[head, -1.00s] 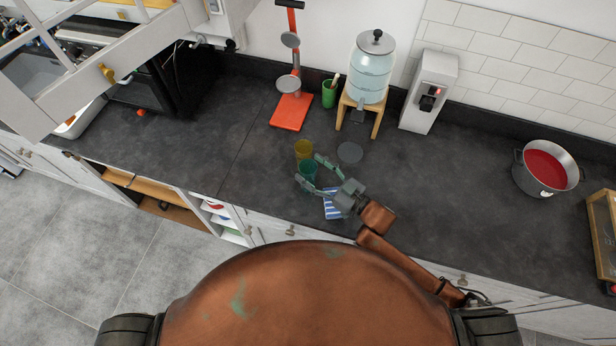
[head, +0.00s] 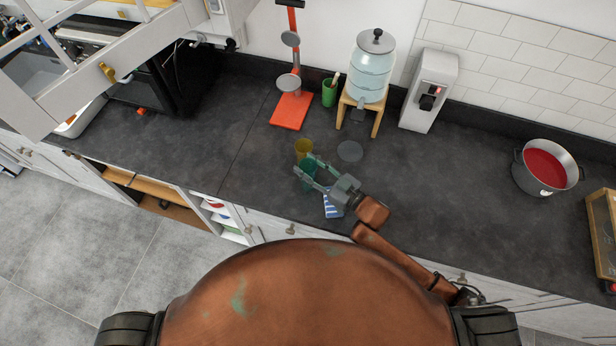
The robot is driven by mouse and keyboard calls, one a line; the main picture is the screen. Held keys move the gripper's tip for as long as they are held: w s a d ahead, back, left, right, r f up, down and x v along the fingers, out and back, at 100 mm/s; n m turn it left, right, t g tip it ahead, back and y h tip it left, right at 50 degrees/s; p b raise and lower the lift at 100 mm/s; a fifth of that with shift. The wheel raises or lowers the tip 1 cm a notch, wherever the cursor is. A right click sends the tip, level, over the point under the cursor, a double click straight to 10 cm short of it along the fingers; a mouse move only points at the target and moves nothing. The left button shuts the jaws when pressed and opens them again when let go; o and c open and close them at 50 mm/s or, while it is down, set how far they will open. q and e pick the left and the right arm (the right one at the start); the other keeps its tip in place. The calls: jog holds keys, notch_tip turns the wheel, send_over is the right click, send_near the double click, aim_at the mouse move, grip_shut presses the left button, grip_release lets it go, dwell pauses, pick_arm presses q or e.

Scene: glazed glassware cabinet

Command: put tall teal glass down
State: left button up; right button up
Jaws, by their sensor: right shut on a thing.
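The tall teal glass (head: 309,180) is at the front middle of the dark counter, between the fingers of my right gripper (head: 304,166). The gripper is shut on it and hides part of it. Whether the glass base touches the counter cannot be told from this angle. A yellow glass (head: 303,149) stands just behind the teal glass, very close to it. My left gripper is not in view.
A blue-striped cloth (head: 333,204) lies under my right wrist. A grey disc (head: 350,151) lies right of the glasses. Behind stand a red stand (head: 291,110), green cup (head: 329,93) and water dispenser (head: 370,70).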

grip_shut()
jog(key=shift+r, duration=0.15)
